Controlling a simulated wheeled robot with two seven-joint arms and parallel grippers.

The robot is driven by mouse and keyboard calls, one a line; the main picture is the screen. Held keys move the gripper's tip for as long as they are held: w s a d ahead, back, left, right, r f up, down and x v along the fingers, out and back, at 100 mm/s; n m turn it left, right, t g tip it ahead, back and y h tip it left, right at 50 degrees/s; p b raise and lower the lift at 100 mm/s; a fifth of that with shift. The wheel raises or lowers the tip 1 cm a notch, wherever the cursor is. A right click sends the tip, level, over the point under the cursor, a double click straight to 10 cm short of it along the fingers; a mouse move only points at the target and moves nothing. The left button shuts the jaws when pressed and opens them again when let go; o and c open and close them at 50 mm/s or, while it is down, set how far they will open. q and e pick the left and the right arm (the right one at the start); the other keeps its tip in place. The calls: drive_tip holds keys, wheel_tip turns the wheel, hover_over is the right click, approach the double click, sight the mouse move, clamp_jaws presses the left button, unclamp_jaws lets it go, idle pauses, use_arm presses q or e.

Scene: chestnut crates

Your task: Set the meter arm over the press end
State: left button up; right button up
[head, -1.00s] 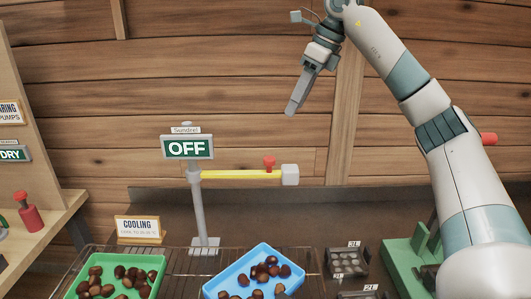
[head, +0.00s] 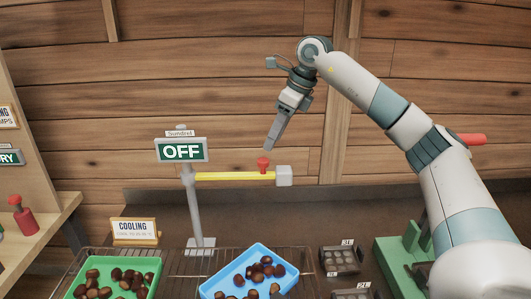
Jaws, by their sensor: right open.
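The meter arm (head: 225,177) is a yellow bar reaching right from a grey post (head: 194,210). A red knob (head: 263,166) stands on it near its outer end, which carries a pale block (head: 284,176). A green OFF sign (head: 181,151) tops the post. The green press (head: 400,255) is at the lower right, partly hidden behind my right arm. The bar's outer end is well left of the press. My right gripper (head: 270,146) is open and empty, its fingertips just above the red knob, seemingly apart from it. My left gripper is out of view.
A green tray (head: 155,268) and a blue tray (head: 208,290) of chestnuts sit on a wire rack with a COOLING sign (head: 134,231) behind. Small dark moulds (head: 340,258) lie between the blue tray and press. A shelf with a red bottle (head: 24,216) stands left.

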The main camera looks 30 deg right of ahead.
sight(263, 160)
drive_tip(key=p+x, duration=0.1)
drive_tip(key=x, duration=0.4)
drive_tip(key=shift+f, duration=0.25)
drive_tip(key=shift+p+x, duration=0.35)
drive_tip(key=shift+x, duration=0.6)
drive_tip(key=shift+c, duration=0.7)
clamp_jaws()
